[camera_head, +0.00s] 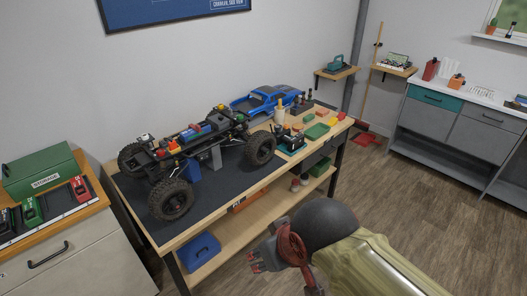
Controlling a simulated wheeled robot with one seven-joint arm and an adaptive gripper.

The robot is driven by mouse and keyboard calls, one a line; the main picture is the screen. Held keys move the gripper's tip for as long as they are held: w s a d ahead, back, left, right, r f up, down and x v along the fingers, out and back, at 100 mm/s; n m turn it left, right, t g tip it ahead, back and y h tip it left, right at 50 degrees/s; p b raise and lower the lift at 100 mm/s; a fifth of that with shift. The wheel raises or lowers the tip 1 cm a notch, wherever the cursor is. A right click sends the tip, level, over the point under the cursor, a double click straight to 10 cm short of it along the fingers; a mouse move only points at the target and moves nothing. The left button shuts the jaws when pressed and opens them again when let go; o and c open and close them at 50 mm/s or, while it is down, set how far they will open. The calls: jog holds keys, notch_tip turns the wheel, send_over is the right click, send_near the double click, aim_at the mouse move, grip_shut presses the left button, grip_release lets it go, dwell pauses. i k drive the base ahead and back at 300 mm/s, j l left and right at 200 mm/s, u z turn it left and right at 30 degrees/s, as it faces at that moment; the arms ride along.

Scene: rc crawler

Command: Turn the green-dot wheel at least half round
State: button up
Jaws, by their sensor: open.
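The RC crawler (205,140) is a bare chassis raised on a stand on the dark mat of the workbench. Its large black tyres show: a near-left wheel (171,199), a near-right wheel (261,148) and a far-left wheel (132,158). Small green spots show on top of the chassis near both ends, but I cannot make out a green dot on any wheel. The fourth wheel is mostly hidden behind the chassis. My gripper (283,272) is open and empty, low in front of the bench and apart from the crawler.
The workbench (165,243) has a lower shelf with a blue case (199,250). A blue car body (267,100) and small tools and coloured boxes stand toward its right end. A green storage box (40,173) stands on a left cabinet.

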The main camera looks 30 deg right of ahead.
aim_at(261, 148)
jog(key=i+l+z, duration=0.1)
jog(key=z, duration=0.25)
jog(key=i+z, duration=0.15)
jog(key=z, duration=0.15)
